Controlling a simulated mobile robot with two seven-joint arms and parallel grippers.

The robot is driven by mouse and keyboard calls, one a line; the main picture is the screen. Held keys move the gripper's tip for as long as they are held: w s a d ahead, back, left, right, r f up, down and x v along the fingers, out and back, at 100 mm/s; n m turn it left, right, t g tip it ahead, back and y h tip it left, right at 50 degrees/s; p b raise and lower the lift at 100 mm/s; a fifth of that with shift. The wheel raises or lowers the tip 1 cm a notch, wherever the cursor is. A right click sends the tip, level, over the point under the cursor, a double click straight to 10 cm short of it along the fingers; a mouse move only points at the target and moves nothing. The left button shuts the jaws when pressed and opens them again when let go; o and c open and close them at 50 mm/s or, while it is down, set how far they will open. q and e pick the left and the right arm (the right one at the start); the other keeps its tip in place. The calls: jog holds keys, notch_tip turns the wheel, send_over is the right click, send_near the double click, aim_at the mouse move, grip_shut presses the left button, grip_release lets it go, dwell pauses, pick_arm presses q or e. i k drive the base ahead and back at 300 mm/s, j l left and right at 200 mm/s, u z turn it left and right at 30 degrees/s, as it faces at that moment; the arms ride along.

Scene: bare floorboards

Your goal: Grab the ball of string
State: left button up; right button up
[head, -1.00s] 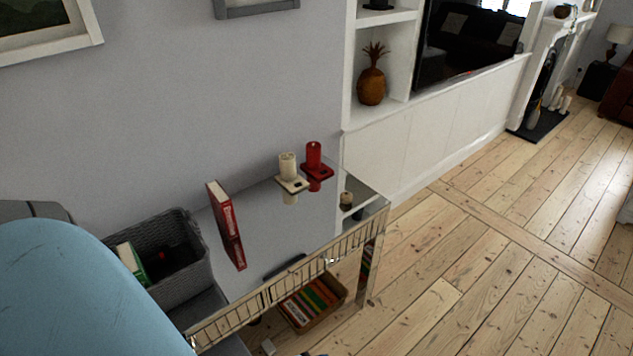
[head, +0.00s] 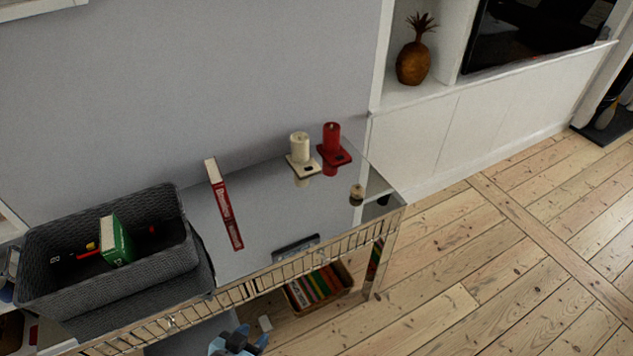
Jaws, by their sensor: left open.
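A small tan roll that looks like the ball of string (head: 357,194) sits on the mirrored tabletop (head: 280,215) near its right end, with its reflection below it. My left gripper (head: 246,338) shows at the bottom edge of the head view, blue and dark. It is open, in front of the table and lower in the picture, well apart from the ball of string. My right gripper is out of view.
A grey woven basket (head: 110,285) fills the table's left end. Open floorboards (head: 480,270) lie to the right.

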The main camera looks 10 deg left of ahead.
aim_at(357, 191)
jog(key=i+l+u, duration=0.15)
jog(key=u, duration=0.25)
jog(key=i+l+u, duration=0.1)
jog(key=l+u, duration=0.5)
jog(key=u, duration=0.15)
jog(key=i+l+u, duration=0.1)
jog(key=l+u, duration=0.55)
jog(key=l, duration=0.15)
